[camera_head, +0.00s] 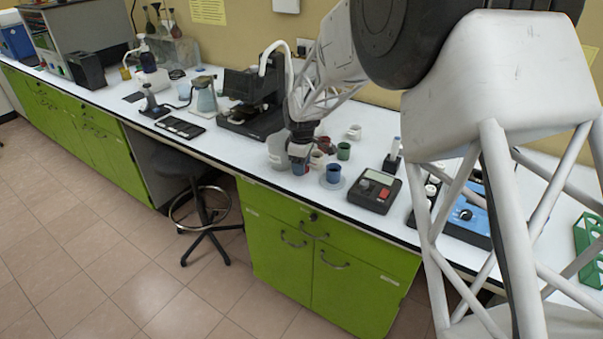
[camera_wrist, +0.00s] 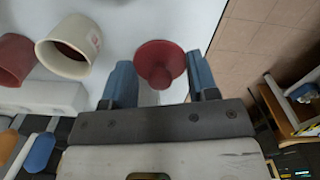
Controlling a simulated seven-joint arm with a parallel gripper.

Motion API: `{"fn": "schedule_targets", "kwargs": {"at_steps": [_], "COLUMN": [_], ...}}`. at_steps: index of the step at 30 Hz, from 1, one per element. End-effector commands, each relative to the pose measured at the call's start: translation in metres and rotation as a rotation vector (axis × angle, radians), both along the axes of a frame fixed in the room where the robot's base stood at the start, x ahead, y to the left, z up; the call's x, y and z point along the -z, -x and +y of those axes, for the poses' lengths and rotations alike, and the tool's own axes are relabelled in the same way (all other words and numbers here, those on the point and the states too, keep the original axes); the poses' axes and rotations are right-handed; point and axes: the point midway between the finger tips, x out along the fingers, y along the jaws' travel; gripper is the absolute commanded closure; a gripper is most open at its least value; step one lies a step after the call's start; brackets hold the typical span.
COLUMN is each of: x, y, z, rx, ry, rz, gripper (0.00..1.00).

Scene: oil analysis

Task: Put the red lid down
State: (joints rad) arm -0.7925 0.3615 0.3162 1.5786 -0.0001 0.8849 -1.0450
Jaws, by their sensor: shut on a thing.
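The red lid (camera_wrist: 159,58) is a round disc with a knob in the wrist view. My gripper (camera_wrist: 160,78) is shut on the lid's knob, with one blue finger on each side. In the head view my gripper (camera_head: 298,156) is low over the front of the bench, among the cups. The lid cannot be made out clearly there. The wrist view does not show clearly whether the lid touches the white bench top.
A cream cup (camera_wrist: 83,45) and a red cup (camera_wrist: 14,58) are left of the lid in the wrist view. A blue cup (camera_head: 333,174), a green cup (camera_head: 343,151) and a red-and-black device (camera_head: 375,190) stand to the right. The bench's front edge is close.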

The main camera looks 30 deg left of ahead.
Motion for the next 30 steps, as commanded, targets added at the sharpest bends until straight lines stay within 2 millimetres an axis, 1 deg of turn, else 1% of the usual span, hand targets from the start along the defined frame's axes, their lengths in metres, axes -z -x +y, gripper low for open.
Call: {"fn": "schedule_targets", "kwargs": {"at_steps": [2,9,12,27,28,30], "x": [0.003,0.027,0.033,0.038,0.038,0.038], "y": [0.000,0.000,0.000,0.000,0.000,0.000], "z": [0.000,0.000,0.000,0.000,0.000,0.000], "rx": [0.000,0.000,0.000,0.000,0.000,0.000], "ry": [0.000,0.001,0.000,0.000,0.000,0.000], "rz": [0.001,0.002,0.000,0.001,0.000,0.000], "gripper": [0.68,0.68,0.68,0.68,0.42,0.31]}}
